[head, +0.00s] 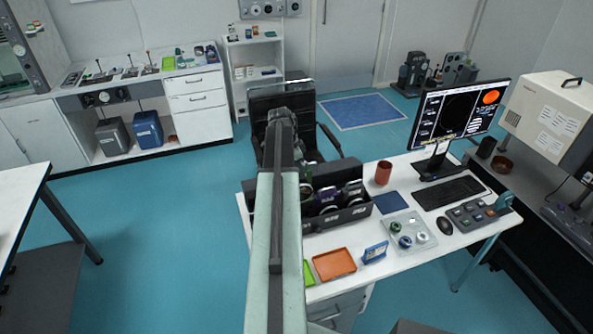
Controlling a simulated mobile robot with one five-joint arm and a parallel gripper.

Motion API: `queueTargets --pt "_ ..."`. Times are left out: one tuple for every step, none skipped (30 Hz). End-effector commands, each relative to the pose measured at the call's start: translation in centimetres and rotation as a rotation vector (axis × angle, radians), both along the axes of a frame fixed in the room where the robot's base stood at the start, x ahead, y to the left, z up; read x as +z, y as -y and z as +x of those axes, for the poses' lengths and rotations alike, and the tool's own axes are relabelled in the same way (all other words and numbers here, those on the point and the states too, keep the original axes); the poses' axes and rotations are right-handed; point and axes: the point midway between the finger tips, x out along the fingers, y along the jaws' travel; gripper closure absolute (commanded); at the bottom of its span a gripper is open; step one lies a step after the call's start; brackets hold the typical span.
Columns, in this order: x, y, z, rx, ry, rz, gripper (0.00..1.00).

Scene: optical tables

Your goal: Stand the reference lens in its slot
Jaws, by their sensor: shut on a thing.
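A black slotted rack (345,214) stands on the white desk, left of the red cup. Several round, dark-rimmed lenses, some with a purple tint, stand upright in it. My arm covers the rack's left end, and I cannot tell which lens is the reference lens or which slot is its own. My arm reaches up the middle of the view, its far end in front of the black chair. My gripper's fingers and anything between them are hidden behind the arm.
A clear tray (425,243) with small ringed parts, an orange tray (334,264), a blue card stand (375,252) and a dark blue mat (391,203) lie on the desk (455,246). A red cup (383,172) stands behind the mat. The chair (283,98) is behind the desk.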

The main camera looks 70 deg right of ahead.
Motion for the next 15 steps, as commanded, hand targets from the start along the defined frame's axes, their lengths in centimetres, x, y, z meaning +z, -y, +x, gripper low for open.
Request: queueTargets --pt "-0.4 0.0 0.0 0.000 0.000 0.000 1.00" --pt "-0.5 0.0 0.0 0.000 0.000 0.000 1.00" --pt "-0.8 0.0 0.0 0.001 0.000 0.000 1.00" --pt "-1.0 0.0 0.0 0.001 0.000 0.000 1.00" --pt "-1.2 0.0 0.0 0.000 0.000 0.000 1.00" --pt "-1.5 0.0 0.0 0.000 0.000 0.000 1.00" --pt "-1.7 0.0 0.0 0.000 0.000 0.000 1.00" --pt "-1.9 0.0 0.0 0.000 0.000 0.000 1.00" --pt "-2.2 0.0 0.0 0.000 0.000 0.000 1.00" --pt "-2.5 0.0 0.0 0.000 0.000 0.000 1.00" --pt "-2.7 0.0 0.0 0.000 0.000 0.000 1.00" --pt "-3.0 0.0 0.0 0.000 0.000 0.000 1.00" --pt "-3.3 0.0 0.0 0.000 0.000 0.000 1.00" --pt "-3.5 0.0 0.0 0.000 0.000 0.000 1.00" --pt "-3.8 0.0 0.0 0.000 0.000 0.000 1.00"
